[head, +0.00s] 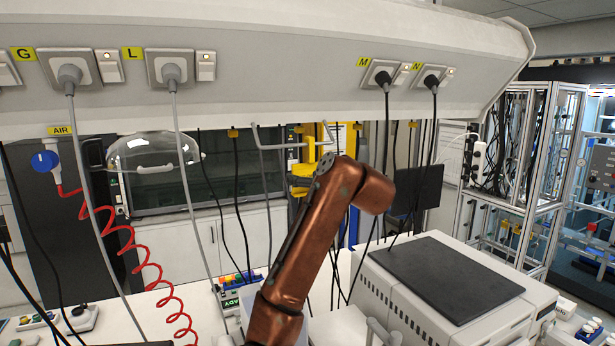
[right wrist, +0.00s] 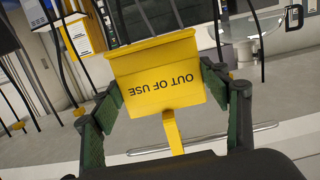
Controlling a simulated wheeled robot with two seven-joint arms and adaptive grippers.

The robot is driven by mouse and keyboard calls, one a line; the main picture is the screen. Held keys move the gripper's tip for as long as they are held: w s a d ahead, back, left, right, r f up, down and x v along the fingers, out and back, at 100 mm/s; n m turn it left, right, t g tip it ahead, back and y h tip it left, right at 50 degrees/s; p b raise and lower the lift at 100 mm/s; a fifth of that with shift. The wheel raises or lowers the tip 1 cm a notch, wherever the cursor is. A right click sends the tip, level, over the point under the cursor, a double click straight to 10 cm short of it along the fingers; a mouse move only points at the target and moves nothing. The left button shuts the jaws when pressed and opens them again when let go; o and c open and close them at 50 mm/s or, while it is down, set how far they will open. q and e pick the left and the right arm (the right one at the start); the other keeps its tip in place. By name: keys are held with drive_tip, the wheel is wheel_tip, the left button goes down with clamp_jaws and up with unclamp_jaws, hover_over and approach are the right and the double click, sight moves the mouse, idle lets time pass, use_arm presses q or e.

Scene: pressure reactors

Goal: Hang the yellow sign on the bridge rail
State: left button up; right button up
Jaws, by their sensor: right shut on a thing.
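The yellow sign (right wrist: 152,62) with black "OUT OF USE" lettering fills the middle of the right wrist view, its text upside down there. A narrow yellow strip (right wrist: 172,130) runs from it toward the camera. My right gripper (right wrist: 166,105) is shut on the sign, with green-padded fingers on either side. In the head view my copper right arm reaches up in the centre and hides most of that gripper. The grey bridge rail (head: 288,144) hangs below the overhead bridge, just left of the arm's top. I cannot tell whether the sign touches it. My left gripper is not in view.
The overhead bridge (head: 250,70) carries sockets with hanging cables. A red coiled air hose (head: 130,250) and a clear dome (head: 150,152) are at left. A grey instrument with a dark top (head: 445,277) stands at right.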

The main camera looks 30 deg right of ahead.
drive_tip(key=shift+a+f, duration=0.1)
idle(0.3)
drive_tip(key=o, duration=0.9)
drive_tip(key=shift+o, duration=0.2)
drive_tip(key=s+r, duration=0.1)
drive_tip(key=s, duration=1.1)
drive_tip(key=shift+a+r, duration=0.35)
drive_tip(key=shift+r, duration=0.05)
